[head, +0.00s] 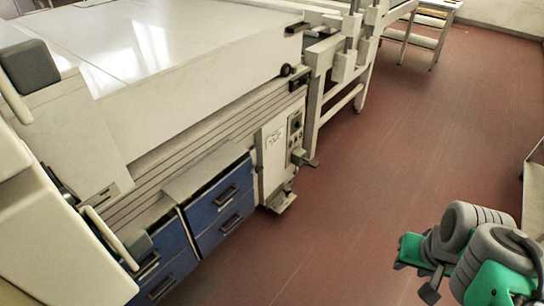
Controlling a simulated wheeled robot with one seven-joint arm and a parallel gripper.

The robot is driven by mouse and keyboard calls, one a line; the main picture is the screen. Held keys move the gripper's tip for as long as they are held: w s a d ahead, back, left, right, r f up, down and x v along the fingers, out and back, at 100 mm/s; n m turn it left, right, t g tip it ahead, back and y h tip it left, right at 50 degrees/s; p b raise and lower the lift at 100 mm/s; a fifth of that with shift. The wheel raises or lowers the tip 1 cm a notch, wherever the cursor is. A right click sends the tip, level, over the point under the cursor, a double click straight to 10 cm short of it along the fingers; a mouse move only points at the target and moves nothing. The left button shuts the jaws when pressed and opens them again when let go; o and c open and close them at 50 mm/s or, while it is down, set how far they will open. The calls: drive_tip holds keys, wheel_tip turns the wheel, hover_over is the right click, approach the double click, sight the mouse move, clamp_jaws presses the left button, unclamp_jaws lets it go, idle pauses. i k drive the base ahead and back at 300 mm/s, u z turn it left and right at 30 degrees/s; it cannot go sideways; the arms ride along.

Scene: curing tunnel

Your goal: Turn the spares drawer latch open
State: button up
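Blue drawers with dark handles sit low under the long cream machine. An upper blue drawer (207,215) and a lower blue drawer (212,240) are on the right, and more blue fronts (165,262) show to the left, partly hidden by cream bars. I cannot tell which is the spares drawer, and no latch can be made out. My grey and green arm is at the lower right, over the floor and well apart from the drawers. My gripper (420,275) seems to be at its left end; its fingers are too unclear to tell open from shut.
A cream control box (277,150) with a dark knob stands right of the drawers, with a foot jutting onto the floor. A table (425,25) is at the back right. The red floor (340,210) between machine and arm is clear.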

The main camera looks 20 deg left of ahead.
sight(256, 168)
drive_tip(key=i, duration=1.6)
drive_tip(key=u, duration=3)
